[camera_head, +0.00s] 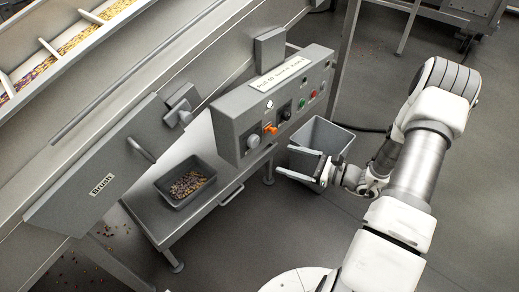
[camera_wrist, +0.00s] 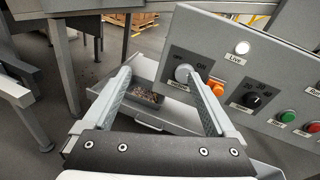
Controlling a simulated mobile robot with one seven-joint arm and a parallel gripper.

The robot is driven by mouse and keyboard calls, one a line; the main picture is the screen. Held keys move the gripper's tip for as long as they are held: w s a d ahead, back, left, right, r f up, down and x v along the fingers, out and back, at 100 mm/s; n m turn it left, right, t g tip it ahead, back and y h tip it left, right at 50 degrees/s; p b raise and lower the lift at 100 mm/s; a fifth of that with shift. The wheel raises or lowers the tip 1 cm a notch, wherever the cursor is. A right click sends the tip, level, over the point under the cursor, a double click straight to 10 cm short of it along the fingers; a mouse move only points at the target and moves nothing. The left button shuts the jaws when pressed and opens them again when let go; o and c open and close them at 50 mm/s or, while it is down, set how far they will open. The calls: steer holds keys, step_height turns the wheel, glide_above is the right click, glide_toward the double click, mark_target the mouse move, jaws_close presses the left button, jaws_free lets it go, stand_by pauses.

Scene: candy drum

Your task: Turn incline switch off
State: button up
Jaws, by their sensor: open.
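The incline switch is a pale round knob (camera_wrist: 183,73) on the grey control panel (camera_wrist: 225,50), with an OFF mark on its left and an ON mark on its right. In the head view the knob (camera_head: 252,142) sits at the panel's lower left end. Which mark it points to is unclear. My gripper (camera_head: 285,160) is open and empty, in front of and below the panel's left end. In the wrist view its fingers (camera_wrist: 160,75) are spread, and the right fingertip appears close beside the knob. Contact cannot be told.
An orange switch (camera_head: 270,128), black dial (camera_head: 286,113), green button (camera_head: 313,93) and red button (camera_head: 322,87) line the panel right of the knob. A dark candy tray (camera_head: 163,188) rests on the metal table below. A grey bin (camera_head: 345,139) stands behind my gripper.

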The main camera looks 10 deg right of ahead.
steer(key=d+f+m+t+h+b, duration=0.1)
steer(key=d+f+m+t+h, duration=0.1)
steer(key=d+f+m+t, duration=0.4)
steer(key=n+g+b, duration=0.1)
steer(key=g+b, duration=0.1)
glide_toward(256, 143)
steer(key=x, duration=0.8)
steer(key=shift+w+a, duration=0.15)
steer(key=shift+w, duration=0.05)
steer(key=c, duration=1.3)
steer(key=shift+f, duration=0.1)
steer(key=shift+c, duration=0.2)
